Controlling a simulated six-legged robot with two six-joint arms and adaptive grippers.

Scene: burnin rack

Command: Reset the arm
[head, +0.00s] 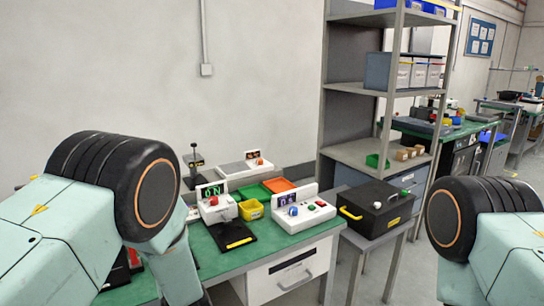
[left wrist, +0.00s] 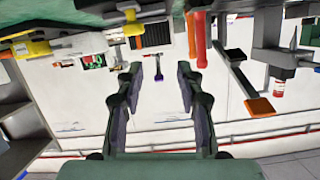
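My left gripper (left wrist: 158,75) shows in the left wrist view with its two dark green fingers apart. Nothing touches the finger pads. A small blue-tipped item (left wrist: 158,74) shows in the gap, looking farther off by the pale wall. In the head view my left arm (head: 90,230) bends down in front of the green workbench (head: 215,262), and its gripper is not visible there. My right arm (head: 500,245) shows at the right edge; its gripper is out of view.
On the bench are a white box with knobs (head: 305,216), a yellow bin (head: 251,210), an orange tray (head: 279,185) and a black stand (head: 235,238). A black case (head: 375,208) sits to the right, before a grey shelf rack (head: 360,87). Floor shows at right.

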